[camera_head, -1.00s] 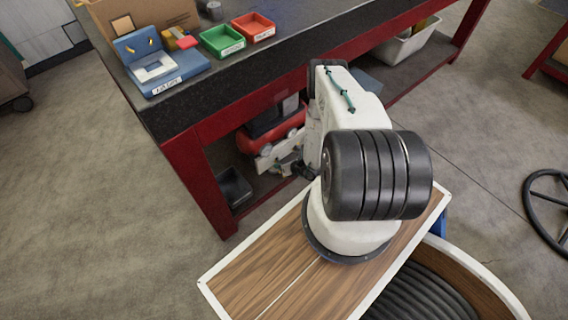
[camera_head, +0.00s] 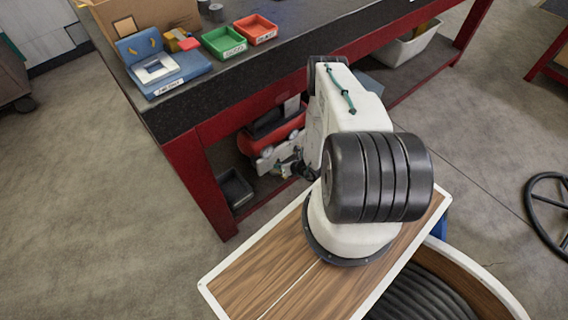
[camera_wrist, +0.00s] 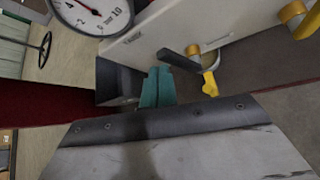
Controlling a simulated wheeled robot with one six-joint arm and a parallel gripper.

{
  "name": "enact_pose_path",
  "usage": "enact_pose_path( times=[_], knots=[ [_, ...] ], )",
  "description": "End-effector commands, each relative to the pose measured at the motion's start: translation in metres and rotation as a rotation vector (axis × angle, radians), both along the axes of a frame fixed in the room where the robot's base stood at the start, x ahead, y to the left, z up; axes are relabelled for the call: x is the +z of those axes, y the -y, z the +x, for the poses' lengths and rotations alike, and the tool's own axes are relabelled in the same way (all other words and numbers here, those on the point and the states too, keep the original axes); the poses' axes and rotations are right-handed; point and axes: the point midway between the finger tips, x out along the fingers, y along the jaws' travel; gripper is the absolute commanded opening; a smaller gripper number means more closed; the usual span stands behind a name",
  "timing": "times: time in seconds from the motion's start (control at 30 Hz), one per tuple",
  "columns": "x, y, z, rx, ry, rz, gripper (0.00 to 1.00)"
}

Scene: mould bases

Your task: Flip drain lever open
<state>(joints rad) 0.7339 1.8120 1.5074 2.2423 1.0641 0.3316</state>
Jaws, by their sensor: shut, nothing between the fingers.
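A small brass valve (camera_wrist: 193,50) with a dark grey bar and a bright yellow lever (camera_wrist: 210,84) shows in the wrist view, by the lower edge of a pale labelled panel (camera_wrist: 150,42). The yellow lever points downward in the picture. My gripper (camera_wrist: 157,86) has teal fingertips, which are shut and empty. They appear just left of the yellow lever, with a visible gap between. In the head view, a red compressor (camera_head: 272,122) sits under the bench. My arm hides part of the space in front of it, and the lever is too small to make out there.
A pressure gauge (camera_wrist: 92,14) is above my fingers in the wrist view, and another brass fitting (camera_wrist: 292,12) is at upper right. A black bin (camera_head: 235,188) stands on the shelf near the red bench leg (camera_head: 199,185). Open floor lies left of the bench.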

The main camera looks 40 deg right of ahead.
Motion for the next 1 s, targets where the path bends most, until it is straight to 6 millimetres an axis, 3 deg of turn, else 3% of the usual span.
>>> enact_pose_path(
  times=[0.27, 0.7, 1.0],
  knots=[
    [-0.009, -0.028, -0.004, -0.014, -0.003, 0.002, 0.0],
    [0.002, 0.02, -0.067, -0.021, 0.0, 0.0, 0.0],
    [0.005, 0.032, -0.085, -0.017, -0.001, 0.0, 0.0]
  ],
)
